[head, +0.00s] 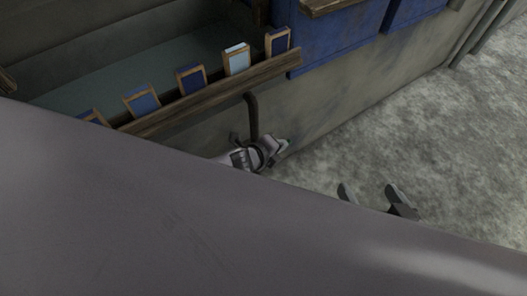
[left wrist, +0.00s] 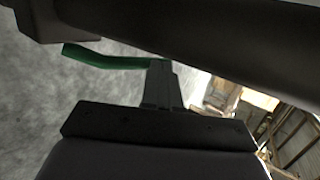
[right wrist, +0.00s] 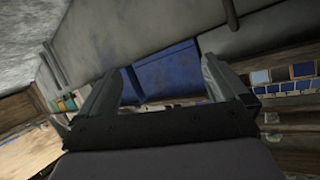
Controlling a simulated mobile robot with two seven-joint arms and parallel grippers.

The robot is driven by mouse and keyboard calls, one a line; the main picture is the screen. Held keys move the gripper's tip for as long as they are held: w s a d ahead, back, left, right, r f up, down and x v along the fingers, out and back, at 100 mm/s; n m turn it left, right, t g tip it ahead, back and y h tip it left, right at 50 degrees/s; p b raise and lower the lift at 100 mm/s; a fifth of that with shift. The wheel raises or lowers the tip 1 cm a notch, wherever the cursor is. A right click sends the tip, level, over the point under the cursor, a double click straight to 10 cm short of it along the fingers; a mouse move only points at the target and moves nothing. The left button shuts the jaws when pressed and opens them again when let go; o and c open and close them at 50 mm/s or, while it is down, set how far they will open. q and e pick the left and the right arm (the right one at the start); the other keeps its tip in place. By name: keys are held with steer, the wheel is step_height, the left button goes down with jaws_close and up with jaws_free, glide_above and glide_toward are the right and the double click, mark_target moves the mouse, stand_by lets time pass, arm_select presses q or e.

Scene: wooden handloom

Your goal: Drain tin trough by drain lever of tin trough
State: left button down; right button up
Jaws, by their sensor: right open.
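The grey tin trough (head: 340,108) runs along the top of the head view. A dark bent pipe (head: 251,112) hangs against its side. My left gripper (head: 272,149) is low beside the pipe, partly hidden by the large grey surface in front. In the left wrist view, a green bar (left wrist: 112,58), which looks like the drain lever, meets the fingertips. The fingers look close together on its end. My right gripper (head: 375,198) is open and empty over the floor, apart from the trough; its two spread fingers also show in the right wrist view (right wrist: 160,80).
A wooden rail (head: 215,95) with several framed blue swatches runs above the pipe. Blue panels (head: 340,42) stand at the top. The mottled grey floor (head: 440,150) at the right is clear. A big grey surface blocks the lower head view.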

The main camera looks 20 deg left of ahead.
arm_select(q)
steer(key=shift+w+d+f+b, duration=0.55)
steer(key=shift+w+f+b, duration=0.1)
steer(key=shift+f, duration=0.1)
steer(key=shift+w+d+f, duration=0.15)
steer(key=shift+w+f, duration=0.05)
steer(key=shift+f, duration=0.05)
arm_select(e)
steer(key=shift+w+a+y, duration=0.25)
steer(key=shift+a+y, duration=0.35)
steer(key=shift+a, duration=0.3)
arm_select(q)
steer(key=shift+r, duration=0.1)
steer(key=s+r+p, duration=0.4)
steer(key=r+p, duration=0.6)
steer(key=r, duration=0.3)
arm_select(e)
steer(key=s+d+g+h, duration=0.1)
steer(key=s+d+h, duration=0.3)
steer(key=d, duration=0.5)
